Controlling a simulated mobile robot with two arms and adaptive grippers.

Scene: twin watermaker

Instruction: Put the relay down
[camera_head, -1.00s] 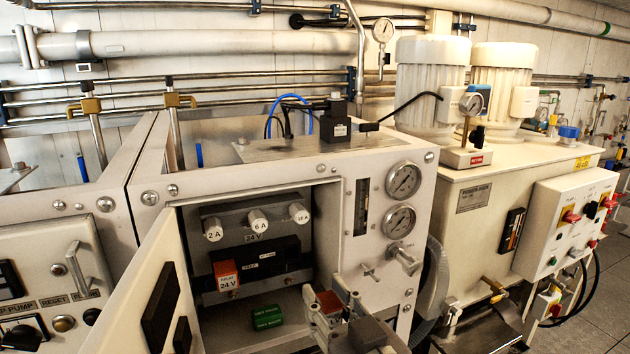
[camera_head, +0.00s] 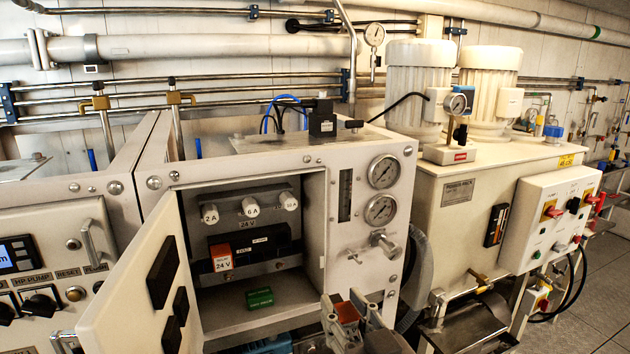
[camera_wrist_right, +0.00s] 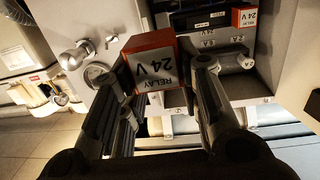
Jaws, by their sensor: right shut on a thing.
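My right gripper (camera_head: 347,310) is shut on a relay (camera_head: 346,312) with an orange top, in front of the cabinet's lower right edge. In the right wrist view, the held relay (camera_wrist_right: 150,64) is an orange-and-white block, its "RELAY 24 V" label upside down, between the fingertips (camera_wrist_right: 158,80). A second orange-and-white 24 V relay (camera_head: 222,258) sits at the left of the black row inside the open cabinet. A green block (camera_head: 260,297) lies on the cabinet floor. My left gripper is not visible.
The cabinet door (camera_head: 130,285) stands open at the left. The cabinet floor (camera_head: 225,310) has bare room around the green block. Gauges (camera_head: 381,172) and a valve knob (camera_head: 385,243) are on the panel right of the opening. A blue object (camera_head: 268,345) shows partly at the bottom edge.

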